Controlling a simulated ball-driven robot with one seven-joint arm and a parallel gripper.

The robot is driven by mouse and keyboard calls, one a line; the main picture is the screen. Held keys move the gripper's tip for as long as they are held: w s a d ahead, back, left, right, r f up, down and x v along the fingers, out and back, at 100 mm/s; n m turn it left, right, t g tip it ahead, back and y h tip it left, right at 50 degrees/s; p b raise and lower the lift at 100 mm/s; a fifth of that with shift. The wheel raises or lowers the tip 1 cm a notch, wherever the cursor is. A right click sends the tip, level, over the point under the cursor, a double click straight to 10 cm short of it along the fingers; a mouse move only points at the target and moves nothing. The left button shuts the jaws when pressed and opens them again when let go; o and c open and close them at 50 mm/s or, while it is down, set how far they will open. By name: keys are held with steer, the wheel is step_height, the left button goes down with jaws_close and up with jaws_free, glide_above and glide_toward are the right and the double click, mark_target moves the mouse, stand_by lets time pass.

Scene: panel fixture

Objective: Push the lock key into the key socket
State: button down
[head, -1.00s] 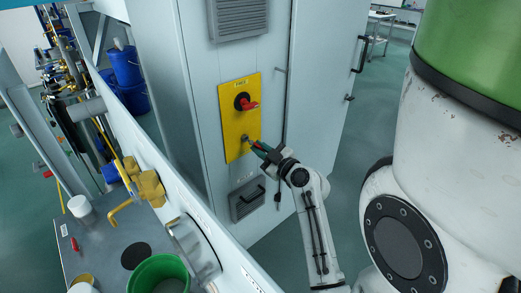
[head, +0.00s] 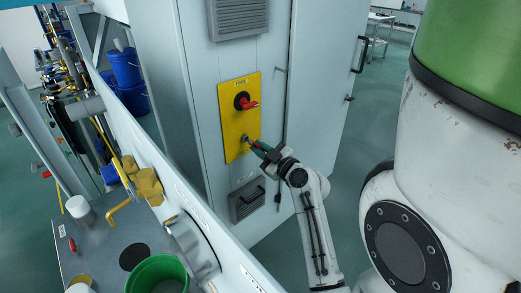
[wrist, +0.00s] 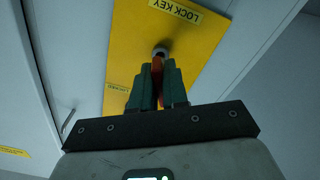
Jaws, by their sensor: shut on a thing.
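The yellow panel (head: 239,122) is on the front of a grey cabinet and carries a red handle on a black round base (head: 243,101). The key socket (head: 246,140) is low on the panel; it also shows in the wrist view (wrist: 161,51) as a round metal ring. My gripper (head: 259,147) reaches the panel's lower part from the right. In the wrist view its green fingers (wrist: 157,75) are shut on the orange-red lock key (wrist: 157,72). The key's far end is at the socket. How deep it sits in it I cannot tell.
A cabinet vent (head: 246,199) lies below the panel, near my wrist. To the left, a bench holds a green bucket (head: 157,275) and yellow valve parts (head: 148,183). Open floor lies right of the cabinet.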

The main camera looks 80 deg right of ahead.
steer(key=shift+x, duration=0.9)
steer(key=c, duration=1.1)
jaws_free()
steer(key=shift+o, duration=0.2)
steer(key=b+v, duration=0.3)
steer(key=v, duration=0.7)
steer(key=shift+s+a+b, duration=0.2)
steer(key=shift+s+b, duration=0.05)
steer(key=shift+b, duration=0.05)
